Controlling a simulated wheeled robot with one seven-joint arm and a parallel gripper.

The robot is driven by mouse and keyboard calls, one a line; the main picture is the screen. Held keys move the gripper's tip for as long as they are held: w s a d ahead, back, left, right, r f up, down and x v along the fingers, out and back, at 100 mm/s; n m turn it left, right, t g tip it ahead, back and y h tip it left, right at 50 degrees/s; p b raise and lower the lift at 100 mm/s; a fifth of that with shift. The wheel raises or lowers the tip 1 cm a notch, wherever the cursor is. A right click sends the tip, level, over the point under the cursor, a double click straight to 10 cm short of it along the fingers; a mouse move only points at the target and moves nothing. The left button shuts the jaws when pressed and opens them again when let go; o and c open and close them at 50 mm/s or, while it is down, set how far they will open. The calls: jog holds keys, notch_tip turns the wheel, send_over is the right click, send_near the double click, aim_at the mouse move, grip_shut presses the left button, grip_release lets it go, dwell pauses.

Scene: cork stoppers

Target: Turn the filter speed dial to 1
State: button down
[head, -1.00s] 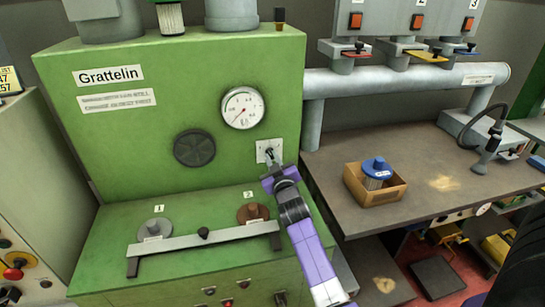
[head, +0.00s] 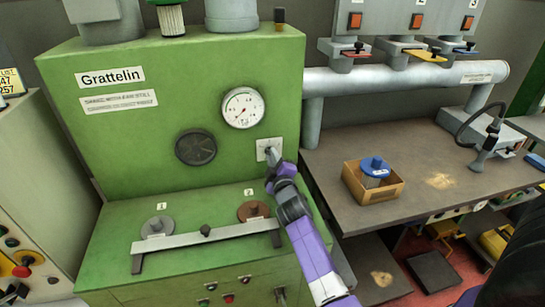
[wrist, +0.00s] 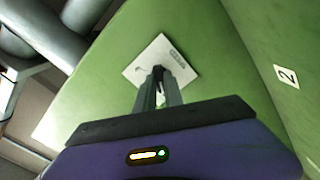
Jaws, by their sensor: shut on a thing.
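A small white square plate (head: 263,144) with the dial's knob sits on the front of the green machine, below the round gauge. My gripper (head: 271,159) reaches up to it from the lower right and is shut on the knob. The wrist view shows the plate (wrist: 144,68) tilted, with small dark lettering too small to read. There my two dark fingers (wrist: 160,80) are close together in front of the plate's middle. They hide most of the knob, so its pointer and setting cannot be read.
A round gauge (head: 243,107) and dark round vent (head: 196,147) are left of the plate. Below, a grey bar (head: 205,241) crosses the sloped panel with lids marked 1 and 2. On the right, a bench (head: 430,200) holds a wooden box (head: 360,188) with a blue-topped filter.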

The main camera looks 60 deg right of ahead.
dwell(0.4)
jog(key=c, duration=1.4)
grip_release()
jog(key=shift+c, duration=0.2)
jog(key=b+v, duration=0.2)
jog(key=v, duration=0.5)
jog(key=shift+s+a+b, duration=0.2)
jog(key=shift+a+b, duration=0.15)
